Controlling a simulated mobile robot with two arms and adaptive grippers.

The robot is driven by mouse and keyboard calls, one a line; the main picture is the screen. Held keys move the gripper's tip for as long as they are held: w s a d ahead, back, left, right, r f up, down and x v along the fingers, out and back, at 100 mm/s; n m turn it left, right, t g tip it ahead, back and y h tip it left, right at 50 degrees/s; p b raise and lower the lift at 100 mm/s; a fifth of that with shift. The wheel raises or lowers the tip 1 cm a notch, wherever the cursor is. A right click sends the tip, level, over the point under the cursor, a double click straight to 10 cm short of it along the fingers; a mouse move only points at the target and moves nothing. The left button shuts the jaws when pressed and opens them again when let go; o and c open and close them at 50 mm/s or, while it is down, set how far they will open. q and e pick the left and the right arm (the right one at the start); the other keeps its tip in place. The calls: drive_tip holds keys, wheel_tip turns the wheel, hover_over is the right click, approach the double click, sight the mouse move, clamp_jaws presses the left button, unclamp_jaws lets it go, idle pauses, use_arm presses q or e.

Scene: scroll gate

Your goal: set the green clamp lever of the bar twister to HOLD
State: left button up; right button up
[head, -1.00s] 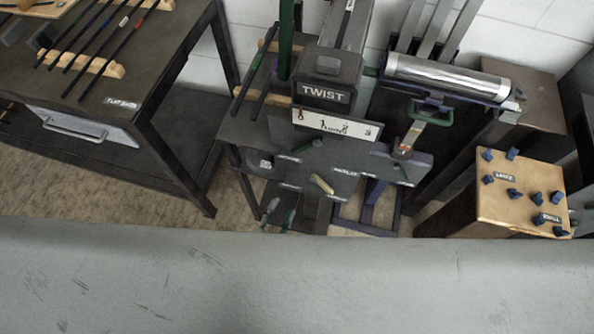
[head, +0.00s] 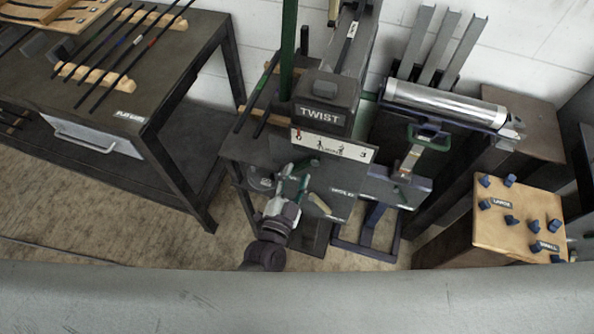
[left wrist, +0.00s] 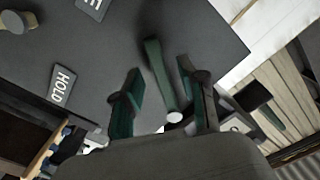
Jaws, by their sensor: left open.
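The bar twister (head: 327,88) stands at the centre of the head view, with a grey panel below its TWIST sign. My left gripper (head: 293,180) is in front of the left part of this panel and covers some of it. In the left wrist view, the green clamp lever (left wrist: 158,72) runs between the two spread fingers of my left gripper (left wrist: 163,103). Its pale end (left wrist: 174,117) is close to the palm, nearer the right finger. The HOLD label (left wrist: 62,86) is left of the lever. In the head view I cannot make the lever out clearly. My right gripper is not in view.
A cream-handled lever (head: 320,204) is just right of my left gripper; it also shows in the left wrist view (left wrist: 18,21). A dark bench (head: 178,60) with bars stands left. A metal roller (head: 445,103) and a board of blue knobs (head: 520,215) are at right.

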use_arm(q)
drive_tip(key=shift+w+d, duration=0.25)
drive_tip(key=shift+w, duration=0.4)
clamp_jaws()
